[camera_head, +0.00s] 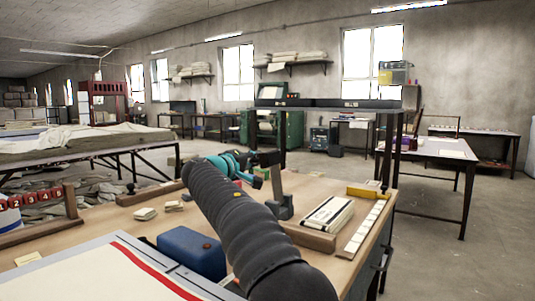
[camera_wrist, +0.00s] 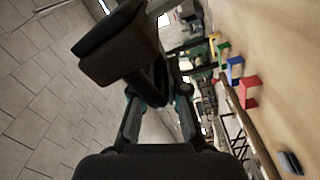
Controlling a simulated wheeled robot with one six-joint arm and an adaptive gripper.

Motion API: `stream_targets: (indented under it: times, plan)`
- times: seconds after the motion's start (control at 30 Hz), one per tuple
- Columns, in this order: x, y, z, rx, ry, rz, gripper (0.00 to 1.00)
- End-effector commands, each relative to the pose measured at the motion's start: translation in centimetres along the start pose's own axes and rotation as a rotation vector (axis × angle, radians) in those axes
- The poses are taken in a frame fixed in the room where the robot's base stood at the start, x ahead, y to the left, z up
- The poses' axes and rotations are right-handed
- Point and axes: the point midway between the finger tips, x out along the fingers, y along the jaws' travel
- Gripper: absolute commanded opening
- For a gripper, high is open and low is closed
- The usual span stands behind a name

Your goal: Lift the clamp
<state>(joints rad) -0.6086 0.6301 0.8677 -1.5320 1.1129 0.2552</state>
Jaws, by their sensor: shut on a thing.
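My gripper (camera_head: 258,171), with teal parts, is at the end of my dark arm above the workbench in the head view. It is shut on the dark clamp (camera_head: 276,185), which stands roughly upright with a thicker block at its lower end. In the wrist view my gripper (camera_wrist: 160,95) has its fingers on both sides of the clamp (camera_wrist: 115,48). The clamp's dark block there reaches up and left past the fingertips. Whether the clamp touches the bench is hard to tell.
The wooden workbench (camera_head: 110,222) holds a blue box (camera_head: 191,252), a stack of pale strips (camera_head: 327,214), a long ruler-like strip (camera_head: 362,230) and small pale pads (camera_head: 146,213). A wooden rail (camera_head: 308,237) lies near the clamp. Another table (camera_head: 435,150) stands at right.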

Motion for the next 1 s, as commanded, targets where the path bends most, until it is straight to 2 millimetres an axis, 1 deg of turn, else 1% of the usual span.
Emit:
stream_targets:
  times: [0.03,0.2,0.77,0.8,0.87,1.0]
  plan:
    - [-0.01,-0.54,-0.06,-0.023,-0.003,-0.004,0.0]
    - [-0.18,-1.05,-0.17,-0.075,-0.007,-0.004,0.0]
    - [-0.11,-1.49,-0.05,-0.106,-0.012,-0.004,0.0]
    - [-0.1,-1.49,-0.04,-0.106,-0.013,-0.004,0.23]
    - [-0.09,-1.47,-0.03,-0.105,-0.013,-0.004,0.38]
    - [-0.16,-1.35,-0.1,-0.104,-0.011,-0.003,0.38]
